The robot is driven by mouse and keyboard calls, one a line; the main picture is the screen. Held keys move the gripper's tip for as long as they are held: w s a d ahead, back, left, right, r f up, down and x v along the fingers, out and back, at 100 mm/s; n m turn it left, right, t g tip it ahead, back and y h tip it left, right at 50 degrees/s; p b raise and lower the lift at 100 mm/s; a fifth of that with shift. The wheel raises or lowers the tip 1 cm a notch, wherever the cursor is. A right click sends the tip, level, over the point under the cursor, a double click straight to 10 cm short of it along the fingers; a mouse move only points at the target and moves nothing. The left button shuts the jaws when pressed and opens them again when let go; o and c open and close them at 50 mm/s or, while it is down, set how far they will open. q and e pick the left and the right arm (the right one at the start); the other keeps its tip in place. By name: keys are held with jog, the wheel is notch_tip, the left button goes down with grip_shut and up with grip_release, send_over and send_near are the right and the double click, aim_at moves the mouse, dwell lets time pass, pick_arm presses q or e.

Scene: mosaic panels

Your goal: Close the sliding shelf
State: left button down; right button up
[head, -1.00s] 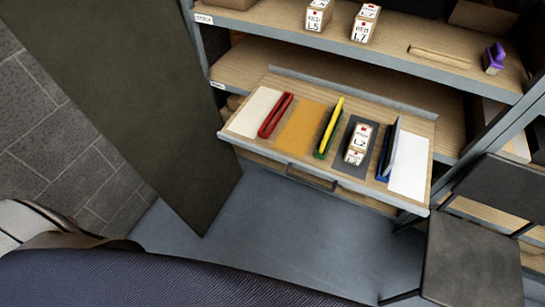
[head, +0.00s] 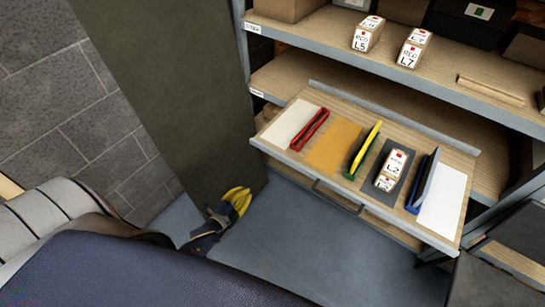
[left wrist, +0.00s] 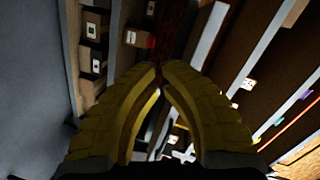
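The sliding shelf (head: 292,160) is pulled out from the rack, with its front edge and handle (head: 338,196) toward me in the head view. It carries red, green-yellow and blue holders, coloured sheets and small labelled boxes. My left gripper (head: 240,201), with yellow fingers, is low beside the dark panel, left of the handle and apart from it. In the left wrist view its fingertips (left wrist: 160,68) come together with nothing visible between them. My right gripper is not in view.
A dark upright panel (head: 165,80) stands left of the rack, close to my left gripper. The upper shelf (head: 440,85) holds labelled boxes. A dark chair (head: 500,275) stands at the lower right. The grey floor (head: 300,255) before the sliding shelf is clear.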

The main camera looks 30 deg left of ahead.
pick_arm(q)
notch_tip(320, 180, up, 7)
jog(key=w+d+m+t+h, duration=0.1)
jog(key=w+d+m+t, duration=0.1)
jog(key=m, duration=0.3)
send_near(275, 153)
jog(key=shift+h, duration=0.3)
jog(key=w, duration=0.5)
jog(key=w+d, duration=0.1)
jog(key=w, duration=0.2)
jog(key=shift+f, duration=0.15)
jog(key=shift+w, duration=0.15)
